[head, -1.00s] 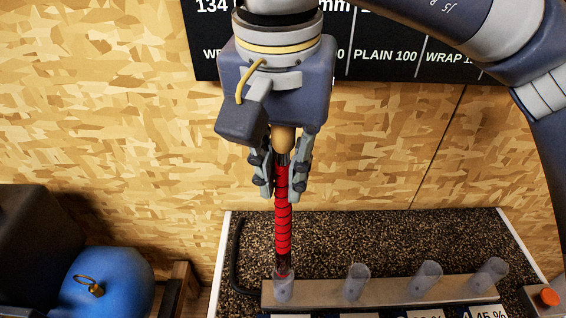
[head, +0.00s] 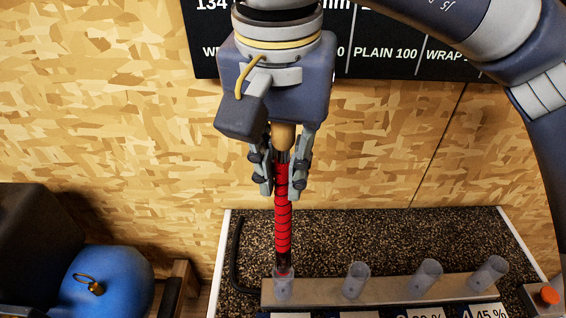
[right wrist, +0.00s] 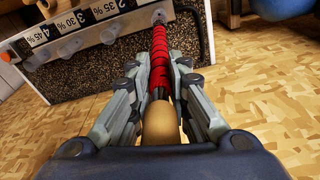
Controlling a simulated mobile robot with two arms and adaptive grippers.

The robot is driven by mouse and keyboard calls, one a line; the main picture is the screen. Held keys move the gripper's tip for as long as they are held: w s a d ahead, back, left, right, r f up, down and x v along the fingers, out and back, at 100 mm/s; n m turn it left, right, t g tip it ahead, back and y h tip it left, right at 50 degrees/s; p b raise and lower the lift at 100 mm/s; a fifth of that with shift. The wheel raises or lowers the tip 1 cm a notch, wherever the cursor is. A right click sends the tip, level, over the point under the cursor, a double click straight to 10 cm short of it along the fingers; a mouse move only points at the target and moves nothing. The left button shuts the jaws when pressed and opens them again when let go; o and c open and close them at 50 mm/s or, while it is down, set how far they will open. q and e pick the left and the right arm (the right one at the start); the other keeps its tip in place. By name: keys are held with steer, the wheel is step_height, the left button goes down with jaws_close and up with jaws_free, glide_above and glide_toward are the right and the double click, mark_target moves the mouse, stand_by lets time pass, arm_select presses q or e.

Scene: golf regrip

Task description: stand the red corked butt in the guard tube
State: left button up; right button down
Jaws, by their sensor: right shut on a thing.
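My right gripper (head: 280,190) points down and is shut on the red corked butt (head: 283,225), around its upper part. The butt hangs upright, with a tan cork (head: 284,137) between the gripper's fingers, a red wrapped body with dark rings and a dark lower end. That lower end is at the mouth of the leftmost clear guard tube (head: 283,286); how far inside it reaches, I cannot tell. In the right wrist view the red butt (right wrist: 160,55) runs away from the gripper (right wrist: 158,72) toward a tube. My left gripper is not in view.
Other clear tubes (head: 356,280) stand to the right along a beige rail (head: 390,290) with percentage labels. The rail is on a dark speckled bench top (head: 330,235). A blue rounded object (head: 110,285) is at the lower left. An orange button (head: 549,296) is at the lower right.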

mark_target(283, 217)
steer(key=shift+f+b, duration=4)
steer(key=shift+f, duration=0.8)
steer(key=c, duration=1.4)
jaws_free()
steer(key=shift+r, duration=0.1)
steer(key=r, duration=0.4)
steer(key=s+r, duration=0.1)
steer(key=r, duration=0.6)
steer(key=shift+s+a+r, duration=0.15)
steer(key=shift+r, duration=0.25)
